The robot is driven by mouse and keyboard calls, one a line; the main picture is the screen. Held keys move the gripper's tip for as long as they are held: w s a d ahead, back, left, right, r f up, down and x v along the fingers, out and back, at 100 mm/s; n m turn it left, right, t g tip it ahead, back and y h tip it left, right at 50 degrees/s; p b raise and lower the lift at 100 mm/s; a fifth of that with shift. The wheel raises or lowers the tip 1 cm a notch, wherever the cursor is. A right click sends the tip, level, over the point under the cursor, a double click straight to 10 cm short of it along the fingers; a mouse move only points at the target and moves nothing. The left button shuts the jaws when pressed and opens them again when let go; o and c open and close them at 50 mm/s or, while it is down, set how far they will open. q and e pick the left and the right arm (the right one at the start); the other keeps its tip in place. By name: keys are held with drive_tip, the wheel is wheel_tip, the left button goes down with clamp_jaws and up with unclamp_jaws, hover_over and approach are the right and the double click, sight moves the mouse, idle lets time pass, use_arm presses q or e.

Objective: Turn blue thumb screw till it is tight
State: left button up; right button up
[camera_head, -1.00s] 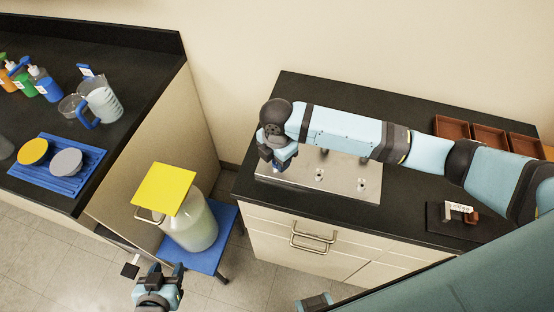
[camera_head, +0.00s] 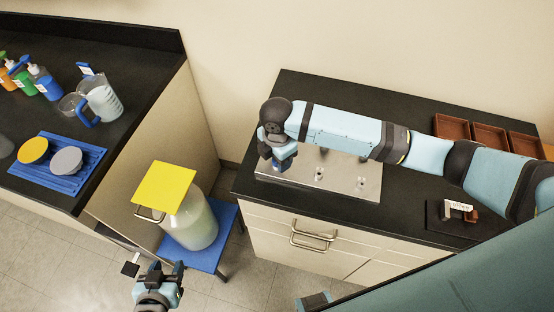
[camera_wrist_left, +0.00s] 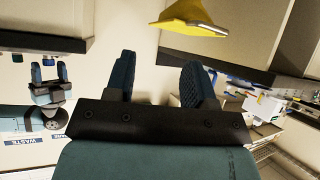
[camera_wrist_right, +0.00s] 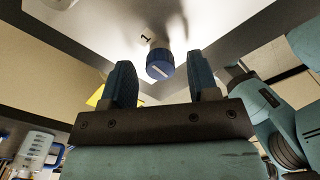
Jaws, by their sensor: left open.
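The blue thumb screw (camera_wrist_right: 160,66) is a round blue knob with a white line across its face, beside a mark "1" on the metal plate (camera_wrist_right: 110,22) in the right wrist view. My right gripper (camera_wrist_right: 162,75) is open, with the knob between and beyond its fingertips; no finger visibly touches it. In the head view the right gripper (camera_head: 279,160) points down at the plate's left end, and the wrist hides the screw. My left gripper (camera_head: 163,270) is open and empty, low in front of the stool; its fingers also show in the left wrist view (camera_wrist_left: 160,75).
The metal plate (camera_head: 340,185) lies on the black counter, with small fittings along it. Brown trays (camera_head: 488,138) and a small device (camera_head: 458,210) are at its right. A jar with a yellow lid (camera_head: 165,188) stands on a blue stool (camera_head: 228,222) left of the cabinet.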

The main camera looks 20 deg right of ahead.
drive_tip(key=shift+c, duration=0.4)
wheel_tip(320, 180, up, 5)
drive_tip(key=p, duration=0.5)
drive_tip(key=shift+r+p, duration=0.1)
drive_tip(key=shift+p, duration=0.3)
drive_tip(key=shift+r, duration=1.2)
use_arm(q)
drive_tip(key=r, duration=0.1)
drive_tip(key=a+r+b, duration=0.1)
drive_tip(key=r, duration=0.1)
drive_tip(key=shift+s+r+b, duration=0.2)
drive_tip(key=shift+b, duration=0.1)
use_arm(e)
wheel_tip(320, 180, up, 13)
drive_tip(key=shift+r, duration=0.15)
